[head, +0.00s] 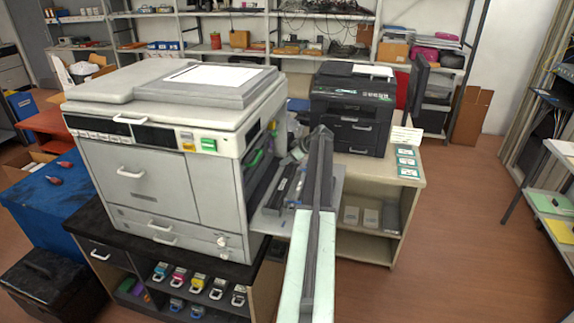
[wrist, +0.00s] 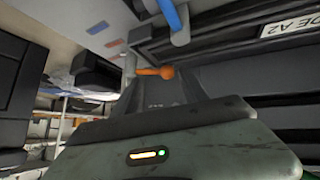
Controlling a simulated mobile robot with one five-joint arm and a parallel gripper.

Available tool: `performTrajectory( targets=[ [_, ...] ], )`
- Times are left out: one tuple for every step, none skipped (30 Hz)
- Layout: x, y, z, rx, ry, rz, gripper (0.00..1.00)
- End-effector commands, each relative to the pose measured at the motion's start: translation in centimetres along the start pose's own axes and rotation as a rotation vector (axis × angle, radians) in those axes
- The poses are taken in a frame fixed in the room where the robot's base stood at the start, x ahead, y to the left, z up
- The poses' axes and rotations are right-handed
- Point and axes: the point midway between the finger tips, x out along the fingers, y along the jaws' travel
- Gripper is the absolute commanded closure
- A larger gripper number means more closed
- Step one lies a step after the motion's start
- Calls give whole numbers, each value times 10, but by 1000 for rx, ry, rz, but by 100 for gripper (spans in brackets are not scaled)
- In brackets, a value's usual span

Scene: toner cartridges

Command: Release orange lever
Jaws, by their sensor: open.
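The orange lever (wrist: 155,73) shows in the wrist view just above centre, with a rounded orange tip at its right end. It lies just beyond the dark front part of my gripper (wrist: 160,100), which is open. I see no contact between the gripper and the lever, but the exact gap is hard to judge. In the head view, my arm reaches to the open right side of the large printer (head: 165,165). My gripper (head: 296,148) is small there, and the lever cannot be made out.
A blue lever (wrist: 176,22) hangs above the orange one. Dark printer parts lie close on the right, with a label (wrist: 290,22). In the head view, a black printer (head: 352,108) stands on a bench behind my arm. Toner cartridges (head: 198,284) sit on the shelf below the large printer.

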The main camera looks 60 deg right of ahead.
Motion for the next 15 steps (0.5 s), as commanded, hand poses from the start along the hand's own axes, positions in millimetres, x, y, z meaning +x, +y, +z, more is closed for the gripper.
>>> performTrajectory(
  targets=[
    [2,0,1,0,0,0,49],
    [2,0,0,0,0,1,49],
    [1,0,0,0,0,1,49],
    [1,0,-1,0,0,1,49],
    [1,0,-1,0,0,1,49],
    [1,0,-1,0,0,1,49],
    [1,0,-1,0,0,0,54],
    [1,0,-1,0,0,0,63],
    [1,0,-1,0,0,0,74],
    [1,0,-1,0,0,1,82],
    [1,0,-1,0,0,1,91],
    [0,1,0,0,0,3,100],
    [0,1,0,1,0,4,100],
    [0,2,0,1,0,5,100],
    [0,3,0,1,0,7,100]
  ],
)
